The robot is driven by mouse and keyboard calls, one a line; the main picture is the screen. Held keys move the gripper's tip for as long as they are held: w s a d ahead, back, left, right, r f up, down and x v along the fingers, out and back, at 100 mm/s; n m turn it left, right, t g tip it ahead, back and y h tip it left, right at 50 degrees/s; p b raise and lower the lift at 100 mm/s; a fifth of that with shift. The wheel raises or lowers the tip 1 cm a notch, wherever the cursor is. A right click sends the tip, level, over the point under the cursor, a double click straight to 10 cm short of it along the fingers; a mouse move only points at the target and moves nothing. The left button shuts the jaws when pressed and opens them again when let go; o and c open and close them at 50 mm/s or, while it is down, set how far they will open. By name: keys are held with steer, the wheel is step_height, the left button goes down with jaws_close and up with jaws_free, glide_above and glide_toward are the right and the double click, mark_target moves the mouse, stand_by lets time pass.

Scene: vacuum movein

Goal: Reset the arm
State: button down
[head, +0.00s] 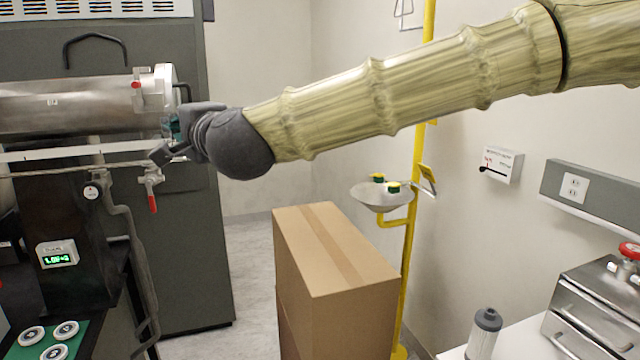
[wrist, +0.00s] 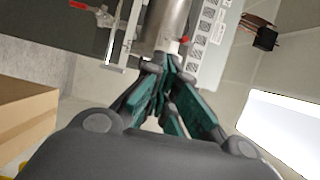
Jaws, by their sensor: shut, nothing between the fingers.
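My arm reaches in from the upper right of the head view. My gripper (head: 165,148) is at its end, beside the flanged right end of a horizontal steel cylinder (head: 80,105). In the wrist view my gripper (wrist: 163,92) shows its green-lined fingers drawn together at the tips, with nothing held. The steel cylinder (wrist: 168,25) lies just beyond the fingertips in that view. I cannot tell whether the fingers touch it.
A cardboard box (head: 345,270) stands on the floor below my arm. Behind it is a yellow eyewash post (head: 414,180) with a bowl (head: 375,197). A red-handled valve (head: 151,185) hangs below the cylinder. A metal case (head: 595,310) and a grey-capped canister (head: 484,335) are at right.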

steer(key=w+d+f+n+g+h, duration=0.1)
steer(key=w+d+f+h, duration=0.15)
steer(key=f, duration=0.95)
steer(key=w+d+f+g+h, duration=0.1)
steer(key=w+d+f, duration=0.15)
steer(key=f, duration=1.05)
steer(key=s+d+f+n+g+h, duration=0.15)
steer(key=d+f, duration=0.25)
steer(key=f, duration=0.6)
steer(key=s+d+f+g, duration=0.1)
steer(key=s+d+f, duration=0.25)
steer(key=f, duration=0.65)
steer(key=s+d+f+n+g+h, duration=0.15)
steer(key=d+f, duration=0.25)
steer(key=f, duration=0.6)
steer(key=s+d+f+n+g+h, duration=0.1)
steer(key=s+d+f+g, duration=0.1)
steer(key=s+d+f, duration=0.7)
steer(key=s+d+f+n+g+h, duration=0.1)
steer(key=s+d+f+g+h, duration=0.1)
steer(key=s+d+f, duration=0.6)
steer(key=s+d+f+n+g+h, duration=0.1)
steer(key=s+d+f, duration=0.3)
steer(key=s+d, duration=0.2)
steer(key=s+d+f+n+g+h, duration=0.1)
steer(key=s+d+f, duration=0.4)
steer(key=s, duration=0.6)
steer(key=shift+d+f+n+g, duration=0.2)
steer(key=shift+d+n+g, duration=0.4)
steer(key=shift+d, duration=0.55)
